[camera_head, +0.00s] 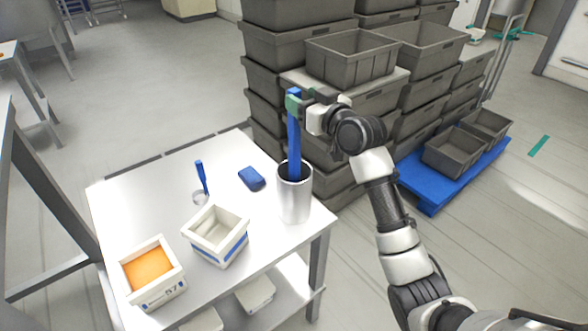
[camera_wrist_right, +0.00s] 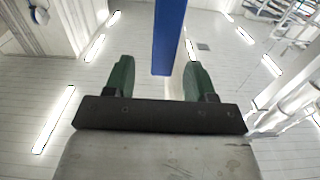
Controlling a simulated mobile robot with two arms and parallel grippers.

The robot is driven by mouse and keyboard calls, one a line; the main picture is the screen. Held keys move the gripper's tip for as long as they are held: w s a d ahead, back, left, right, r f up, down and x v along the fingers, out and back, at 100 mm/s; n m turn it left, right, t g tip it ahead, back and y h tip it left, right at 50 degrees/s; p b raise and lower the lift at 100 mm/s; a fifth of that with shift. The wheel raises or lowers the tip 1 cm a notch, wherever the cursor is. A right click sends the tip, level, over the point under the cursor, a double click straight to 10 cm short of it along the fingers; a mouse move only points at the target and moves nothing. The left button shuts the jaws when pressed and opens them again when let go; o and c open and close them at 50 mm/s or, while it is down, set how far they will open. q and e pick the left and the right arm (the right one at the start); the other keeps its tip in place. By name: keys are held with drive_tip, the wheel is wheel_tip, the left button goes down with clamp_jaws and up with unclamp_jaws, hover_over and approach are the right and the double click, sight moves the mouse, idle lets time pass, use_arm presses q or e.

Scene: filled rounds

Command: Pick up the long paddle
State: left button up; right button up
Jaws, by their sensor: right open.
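The long blue paddle (camera_head: 294,135) stands nearly upright in a tall metal cylinder (camera_head: 295,200) at the right edge of the white table. Its lower end is hidden inside the cylinder. My right gripper (camera_head: 294,101) is at the paddle's upper end, with green fingers. In the right wrist view the gripper (camera_wrist_right: 158,72) is open, and the blue paddle (camera_wrist_right: 168,38) shows between the fingers, closer to the right one. I cannot tell whether a finger touches it. My left gripper is not in view.
Stacked grey crates (camera_head: 350,58) stand close behind the cylinder. A blue pallet (camera_head: 432,193) lies at right.

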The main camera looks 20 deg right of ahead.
drive_tip(key=shift+w+a+r, duration=0.1)
drive_tip(key=shift+w+a, duration=0.05)
drive_tip(key=shift+w, duration=0.2)
drive_tip(key=x, duration=0.1)
drive_tip(key=p+x, duration=0.1)
drive_tip(key=x, duration=0.1)
drive_tip(key=p+x, duration=0.1)
drive_tip(key=shift+w+a+f, duration=0.15)
drive_tip(key=shift+w+f, duration=0.05)
drive_tip(key=shift+f, duration=0.05)
drive_tip(key=shift+s, duration=0.1)
drive_tip(key=shift+c, duration=0.9)
drive_tip(key=c, duration=0.7)
drive_tip(key=shift+c, duration=0.6)
drive_tip(key=shift+r, duration=0.1)
